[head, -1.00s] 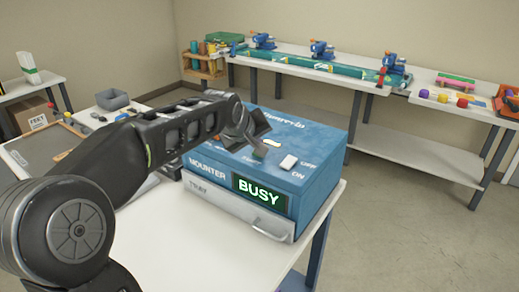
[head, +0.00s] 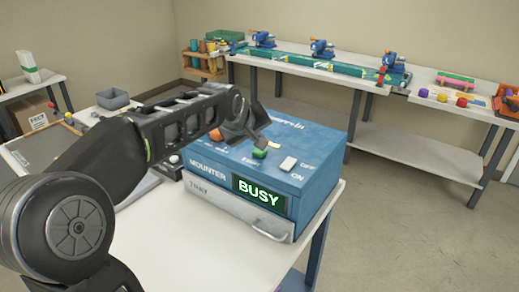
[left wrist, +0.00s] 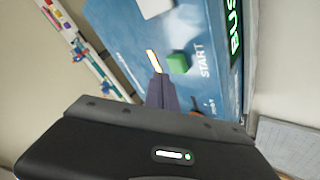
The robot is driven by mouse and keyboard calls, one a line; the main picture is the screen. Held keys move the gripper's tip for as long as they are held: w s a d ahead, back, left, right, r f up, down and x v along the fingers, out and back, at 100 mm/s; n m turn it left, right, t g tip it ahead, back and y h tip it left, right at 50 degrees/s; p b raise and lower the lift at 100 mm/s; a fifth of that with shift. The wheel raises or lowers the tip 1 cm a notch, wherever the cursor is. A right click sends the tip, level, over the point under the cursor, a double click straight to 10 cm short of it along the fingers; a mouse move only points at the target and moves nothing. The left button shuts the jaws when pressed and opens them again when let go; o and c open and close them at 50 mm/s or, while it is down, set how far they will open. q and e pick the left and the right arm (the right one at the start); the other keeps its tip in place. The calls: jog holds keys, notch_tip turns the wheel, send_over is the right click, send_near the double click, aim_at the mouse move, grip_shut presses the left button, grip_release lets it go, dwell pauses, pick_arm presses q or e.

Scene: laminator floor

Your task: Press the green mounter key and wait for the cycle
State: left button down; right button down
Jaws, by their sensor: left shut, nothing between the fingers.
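The blue mounter (head: 315,185) stands on a white table, its front display (head: 258,192) reading BUSY in lit green. The green key (head: 260,154) is on its top face, beside the word START in the left wrist view (left wrist: 179,64). My left gripper (head: 264,136) is shut and empty, just above and behind the green key in the head view. In the left wrist view its fingertips (left wrist: 160,82) appear beside the key, with a gap between. A lit amber strip (left wrist: 154,61) shows near the fingertips. My right gripper is in neither view.
A white ON/OFF switch (head: 289,163) and an orange knob (head: 215,134) are also on the mounter's top. The tray drawer (head: 228,209) below the display is closed. A long bench (head: 330,77) with blue devices stands at the back wall. Floor at right is clear.

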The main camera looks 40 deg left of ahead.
aim_at(258, 152)
pick_arm(q)
jog(key=shift+r+p, duration=1.4)
jog(key=shift+r, duration=0.85)
